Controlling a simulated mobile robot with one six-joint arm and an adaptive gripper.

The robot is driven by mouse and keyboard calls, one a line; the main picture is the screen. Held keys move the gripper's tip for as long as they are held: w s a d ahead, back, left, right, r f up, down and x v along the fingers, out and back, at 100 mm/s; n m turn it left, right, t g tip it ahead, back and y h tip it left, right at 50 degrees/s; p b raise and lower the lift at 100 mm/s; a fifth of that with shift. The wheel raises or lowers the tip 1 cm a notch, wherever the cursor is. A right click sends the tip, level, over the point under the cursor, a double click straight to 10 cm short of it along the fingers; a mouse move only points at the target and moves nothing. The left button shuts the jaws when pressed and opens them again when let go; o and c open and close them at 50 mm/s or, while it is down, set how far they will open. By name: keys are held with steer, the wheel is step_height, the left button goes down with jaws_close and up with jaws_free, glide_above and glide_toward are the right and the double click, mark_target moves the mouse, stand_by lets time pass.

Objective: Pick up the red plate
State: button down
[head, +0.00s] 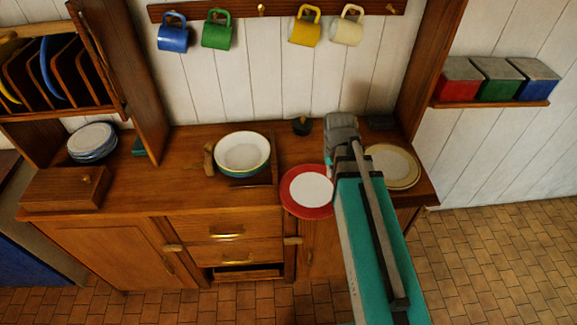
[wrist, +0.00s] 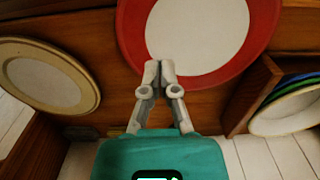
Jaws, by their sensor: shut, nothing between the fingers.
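The red plate (head: 309,188) has a wide red rim and a white centre. It lies on the wooden counter just left of my arm in the head view. In the wrist view the red plate (wrist: 197,30) fills the upper middle and is cut off by the top edge. My gripper (wrist: 160,68) is shut and empty, its fingertips overlapping the plate's rim and the edge of its white centre in that view. I cannot tell whether they touch it. In the head view my arm hides the fingers and covers the plate's right edge.
A cream plate (head: 391,166) lies to the right, beyond my arm. Stacked bowls (head: 242,153) stand left of the red plate, and stacked plates (head: 92,141) farther left. Mugs hang above on a rail (head: 277,10). The counter's left-middle part (head: 180,180) is clear.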

steer(key=s, duration=0.2)
steer(key=s+a, duration=0.1)
steer(key=s, duration=0.2)
steer(key=shift+w+a, duration=0.1)
steer(key=shift+a, duration=0.05)
